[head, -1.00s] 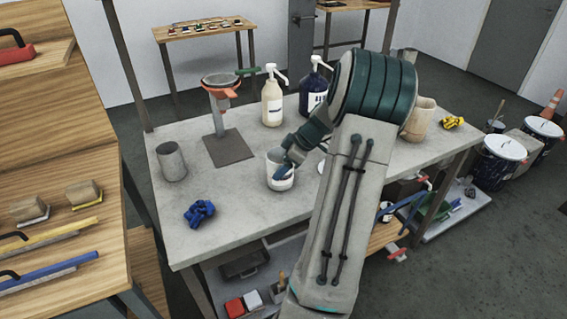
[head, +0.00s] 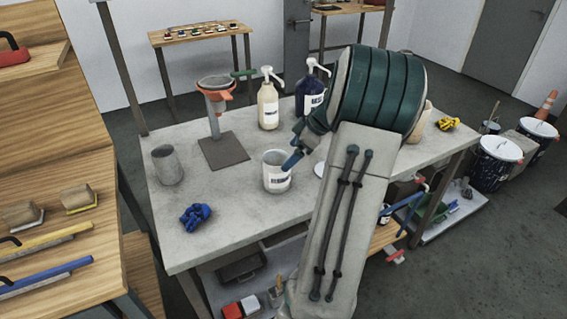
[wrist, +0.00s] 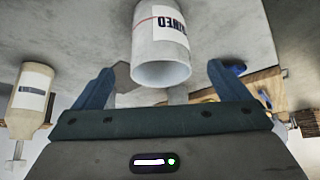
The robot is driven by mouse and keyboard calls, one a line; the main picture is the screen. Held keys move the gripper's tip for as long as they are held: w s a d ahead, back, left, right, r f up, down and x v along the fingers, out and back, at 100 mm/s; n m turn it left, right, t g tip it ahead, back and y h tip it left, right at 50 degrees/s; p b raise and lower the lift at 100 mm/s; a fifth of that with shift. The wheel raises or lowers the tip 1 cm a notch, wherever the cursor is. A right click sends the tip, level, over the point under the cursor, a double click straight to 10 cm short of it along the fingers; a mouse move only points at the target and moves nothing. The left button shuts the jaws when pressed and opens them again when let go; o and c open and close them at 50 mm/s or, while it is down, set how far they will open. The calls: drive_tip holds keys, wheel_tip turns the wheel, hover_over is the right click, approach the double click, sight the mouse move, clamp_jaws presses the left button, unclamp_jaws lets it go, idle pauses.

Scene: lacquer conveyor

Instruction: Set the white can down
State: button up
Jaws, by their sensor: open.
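My gripper (head: 293,161) is just right of the can in the head view, partly hidden by my arm. In the wrist view my gripper (wrist: 156,84) has its two blue fingers spread wide, with nothing held between them.
A grey metal cup (head: 168,166) and a blue crumpled cloth (head: 195,217) lie left of the can. A stand with an orange clamp (head: 216,92), a cream pump bottle (head: 268,104) and a dark pump bottle (head: 309,95) stand behind.

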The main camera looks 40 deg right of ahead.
drive_tip(key=v, duration=0.5)
drive_tip(key=a+r+m+g+h, duration=0.2)
drive_tip(key=a+m+g, duration=0.1)
drive_tip(key=a, duration=1.7)
drive_tip(key=s+a+f+m+h, duration=0.2)
drive_tip(key=s+a+m, duration=0.2)
drive_tip(key=s+a, duration=0.8)
drive_tip(key=a, duration=0.3)
drive_tip(key=shift+s+t, duration=0.25)
drive_tip(key=shift+t, duration=0.15)
drive_tip(key=shift+m, duration=0.3)
